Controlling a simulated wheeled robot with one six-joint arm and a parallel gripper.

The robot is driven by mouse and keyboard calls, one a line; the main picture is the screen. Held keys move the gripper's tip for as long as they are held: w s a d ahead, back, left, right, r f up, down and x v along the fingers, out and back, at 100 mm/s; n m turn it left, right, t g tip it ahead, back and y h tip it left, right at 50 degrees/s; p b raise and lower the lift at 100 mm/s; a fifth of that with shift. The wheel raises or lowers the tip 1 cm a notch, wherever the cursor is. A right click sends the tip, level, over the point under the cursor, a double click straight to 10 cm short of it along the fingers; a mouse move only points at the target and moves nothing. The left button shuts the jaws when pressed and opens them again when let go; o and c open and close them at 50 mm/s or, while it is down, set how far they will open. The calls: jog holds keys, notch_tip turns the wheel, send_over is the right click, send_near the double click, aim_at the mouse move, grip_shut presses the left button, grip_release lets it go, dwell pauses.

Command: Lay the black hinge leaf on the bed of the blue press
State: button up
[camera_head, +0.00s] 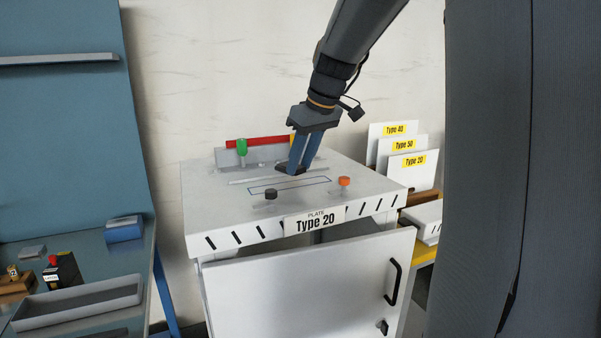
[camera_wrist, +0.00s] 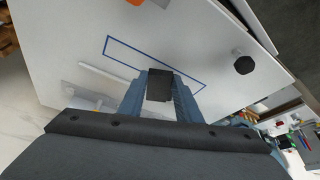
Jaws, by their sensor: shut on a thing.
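My gripper (camera_head: 290,168) has blue fingers and points down over the top of a white cabinet (camera_head: 215,205). It is shut on a small black piece, the black hinge leaf (camera_wrist: 160,84), which sits between the fingertips in the wrist view. In the head view the leaf (camera_head: 289,170) shows as a dark shape at the fingertips. It is over or near a blue-outlined rectangle (camera_head: 250,191) on the cabinet top; whether it touches the surface I cannot tell.
A black knob (camera_head: 271,194) and an orange knob (camera_head: 344,182) stand near the cabinet's front edge. A red bar (camera_head: 257,142) and green knob (camera_head: 242,146) are behind. The left bench holds a grey tray (camera_head: 78,301) and a black box with a red button (camera_head: 66,268). Labelled white plates (camera_head: 412,170) stand right.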

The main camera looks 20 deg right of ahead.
aim_at(301, 173)
jog(key=shift+f+p, duration=0.5)
jog(key=shift+f, duration=1.3)
jog(key=shift+f, duration=0.15)
jog(key=o, duration=1.2)
